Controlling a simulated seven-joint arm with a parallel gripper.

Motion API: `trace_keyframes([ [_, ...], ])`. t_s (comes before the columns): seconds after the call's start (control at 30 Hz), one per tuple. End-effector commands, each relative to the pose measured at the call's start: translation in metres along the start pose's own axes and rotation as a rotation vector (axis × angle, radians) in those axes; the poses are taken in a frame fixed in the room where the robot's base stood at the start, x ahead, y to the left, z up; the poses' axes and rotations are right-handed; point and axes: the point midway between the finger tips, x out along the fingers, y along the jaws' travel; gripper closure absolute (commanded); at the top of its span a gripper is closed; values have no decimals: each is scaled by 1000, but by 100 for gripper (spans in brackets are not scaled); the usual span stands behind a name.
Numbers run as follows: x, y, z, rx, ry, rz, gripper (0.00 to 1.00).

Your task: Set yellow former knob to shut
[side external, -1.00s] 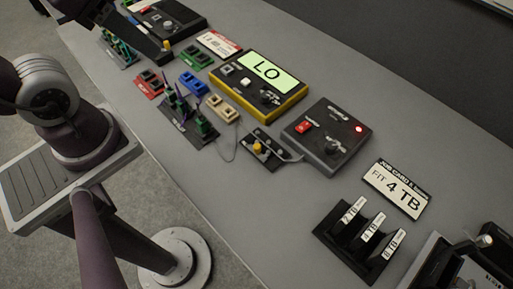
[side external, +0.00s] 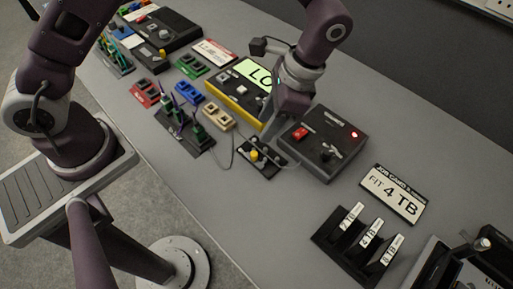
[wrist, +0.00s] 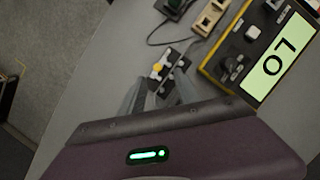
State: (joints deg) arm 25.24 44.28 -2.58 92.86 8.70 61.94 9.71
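A yellow knob (side external: 253,155) sits on a small black plate (side external: 270,166) with several small posts, in front of the yellow-edged box. The yellow knob also shows in the wrist view (wrist: 157,68), just beyond my fingertips. My gripper (side external: 268,132) points down above the back edge of the plate and hides part of the yellow-edged box. In the wrist view my gripper (wrist: 161,82) has its two fingers apart, with nothing visible between them. I cannot read any marking that tells the knob's setting.
The yellow-edged box (side external: 237,101) reads LO. A dark box (side external: 320,150) with a red switch and lit red lamp stands close on the right, joined by a cable. Tan (side external: 218,117), blue and red blocks lie left. A black rack (side external: 357,243) stands at front right.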

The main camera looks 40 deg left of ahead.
Motion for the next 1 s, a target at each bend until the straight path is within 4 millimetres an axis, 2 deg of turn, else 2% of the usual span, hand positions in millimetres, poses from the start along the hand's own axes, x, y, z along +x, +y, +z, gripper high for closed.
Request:
trace_keyframes([
  [0.03,14,5,-7,24,-27,0,61],
  [0.13,28,9,-12,45,-50,-1,61],
  [0.5,90,8,-9,45,-54,0,61],
  [0.8,97,8,-9,44,-51,0,61],
  [0.83,97,8,-9,44,-51,0,63],
  [1.0,97,8,-9,44,-51,0,96],
])
